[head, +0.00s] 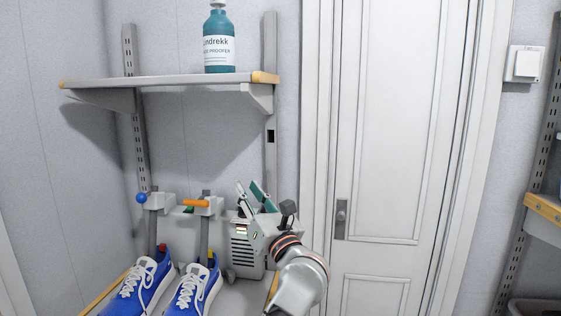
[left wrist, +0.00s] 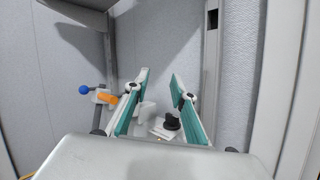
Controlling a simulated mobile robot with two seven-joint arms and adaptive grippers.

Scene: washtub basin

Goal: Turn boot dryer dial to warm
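The boot dryer (head: 241,254) is a pale box with dark vent slots, on the lower surface in the head view. My left gripper (head: 248,186) is in front of its upper part and hides much of it. In the left wrist view, a black knob (left wrist: 172,122), which looks like the dial, sits on a pale base between and beyond the fingers. My left gripper is open there too (left wrist: 160,76), its teal-padded fingers apart with nothing between the tips. I cannot tell whether the fingers touch the dryer, nor read any dial mark. My right gripper is out of view.
Blue shoes (head: 140,287) stand left of the dryer. A blue ball (head: 141,198) and an orange handle (head: 196,203) are on brackets behind them. A shelf (head: 165,81) with a teal bottle (head: 219,40) hangs above. A white door (head: 385,120) is to the right.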

